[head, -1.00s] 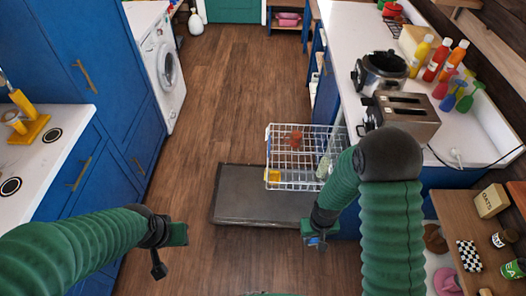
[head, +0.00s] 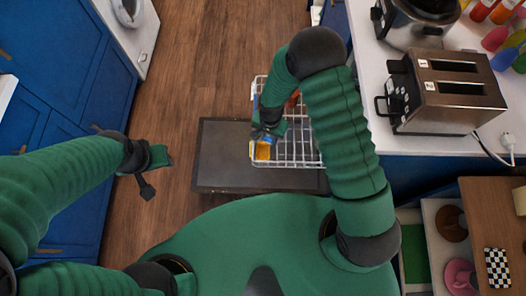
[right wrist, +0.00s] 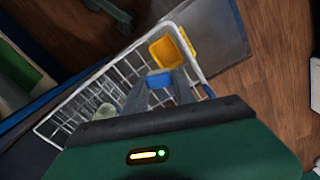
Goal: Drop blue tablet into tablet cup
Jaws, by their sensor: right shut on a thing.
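A small blue tablet (right wrist: 158,80) is between the fingers of my right gripper (right wrist: 160,94) in the right wrist view, and the gripper is shut on it. In the head view my right gripper (head: 264,132) hangs over the left side of the white wire rack. A yellow tablet cup (head: 262,150) sits at the rack's left corner, close to the fingers. In the right wrist view the cup (right wrist: 173,51) shows just beyond the tablet, its opening visible. My left gripper (head: 158,157) is off to the left, over the floor; its fingers are too small to read.
The wire rack (head: 297,160) stands out over a dark flat panel (head: 222,165) low above the wooden floor. A pale glass-like item (right wrist: 107,112) is in the rack. A toaster (head: 445,92) stands on the white counter at right. Floor left of the panel is clear.

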